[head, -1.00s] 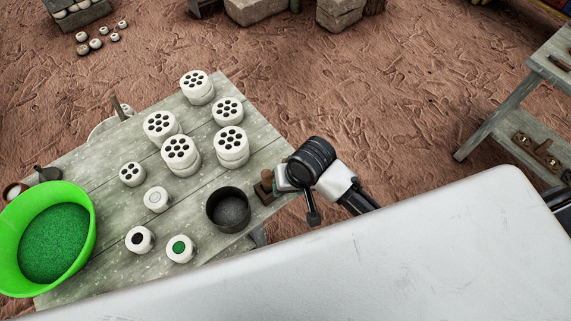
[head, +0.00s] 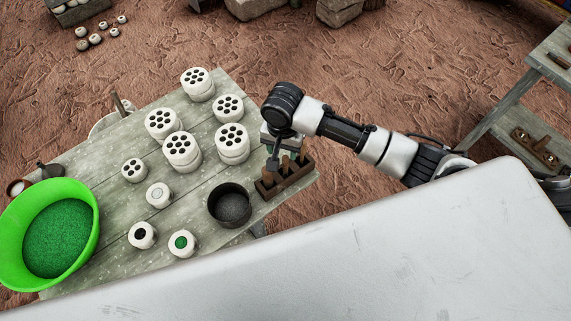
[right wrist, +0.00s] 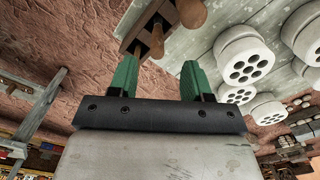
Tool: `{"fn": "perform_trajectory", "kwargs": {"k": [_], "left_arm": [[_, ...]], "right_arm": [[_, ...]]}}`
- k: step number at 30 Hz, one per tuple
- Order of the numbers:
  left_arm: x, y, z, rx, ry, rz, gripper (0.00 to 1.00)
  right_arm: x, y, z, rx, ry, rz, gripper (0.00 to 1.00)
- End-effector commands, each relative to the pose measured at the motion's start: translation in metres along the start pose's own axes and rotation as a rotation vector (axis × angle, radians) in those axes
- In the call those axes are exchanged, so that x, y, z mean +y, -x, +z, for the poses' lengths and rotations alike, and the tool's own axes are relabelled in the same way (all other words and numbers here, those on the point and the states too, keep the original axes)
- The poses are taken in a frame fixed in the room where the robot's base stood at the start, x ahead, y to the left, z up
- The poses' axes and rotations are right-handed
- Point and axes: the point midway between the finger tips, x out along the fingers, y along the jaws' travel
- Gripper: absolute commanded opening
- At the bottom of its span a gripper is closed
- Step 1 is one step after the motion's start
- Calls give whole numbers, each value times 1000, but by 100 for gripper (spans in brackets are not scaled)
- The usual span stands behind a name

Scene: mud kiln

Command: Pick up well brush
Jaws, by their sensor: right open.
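A dark wooden rack (head: 289,180) stands at the right end of the table and holds several upright wooden-handled tools. I cannot tell which of them is the well brush, as their lower parts are hidden in the rack. My right gripper (head: 273,160) is over the rack's left end, its dark tool partly covering it. In the right wrist view the green fingers of the right gripper (right wrist: 157,66) are apart with nothing between them. Wooden handles (right wrist: 190,12) of the rack's tools show just beyond the fingertips. My left gripper is not in view.
A dark round pot (head: 230,190) stands left of the rack. Several white perforated blocks (head: 182,150) and small white pots cover the table (head: 110,265). A green bowl (head: 92,215) of green grains is at the left. A shelf stand (head: 520,100) is far right.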

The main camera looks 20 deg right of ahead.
Motion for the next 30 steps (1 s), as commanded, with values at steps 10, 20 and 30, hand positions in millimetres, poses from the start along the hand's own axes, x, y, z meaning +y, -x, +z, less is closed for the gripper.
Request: {"fn": "perform_trajectory", "kwargs": {"k": [10, 20, 30], "left_arm": [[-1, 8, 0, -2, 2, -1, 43], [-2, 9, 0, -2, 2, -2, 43], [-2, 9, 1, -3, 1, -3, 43]], "right_arm": [[4, -35, -6, 0, 0, 3, 49], [4, -62, -7, 2, 4, -1, 49], [4, -62, -7, 2, 4, -1, 17]]}}
